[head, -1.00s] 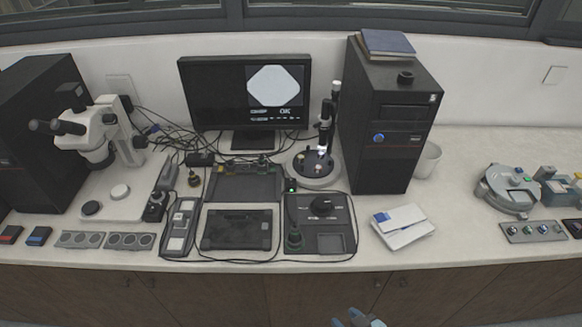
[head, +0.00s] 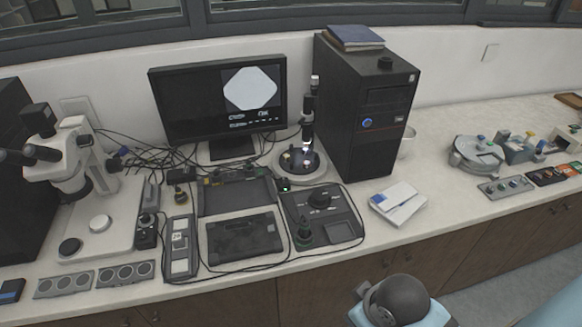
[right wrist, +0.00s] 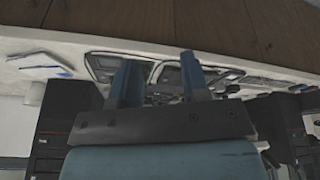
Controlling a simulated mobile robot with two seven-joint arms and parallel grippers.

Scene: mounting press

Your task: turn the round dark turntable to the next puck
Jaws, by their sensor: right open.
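The round dark turntable (head: 300,162) sits on a pale round base under an upright inspection scope (head: 308,118), between the monitor and the black computer tower. Small light pucks show on it, and a bright spot of light falls near its middle. My right arm shows at the bottom of the head view, but its fingers are not seen there. In the right wrist view my right gripper (right wrist: 158,85) is open and empty, its two blue fingers apart, away from the bench things. The turntable cannot be made out in that view. My left gripper is not in view.
A monitor (head: 220,95) showing a white octagon stands left of the turntable, the tower (head: 365,110) right of it. Control panels (head: 322,217) and cables lie in front. A microscope (head: 75,160) stands at left.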

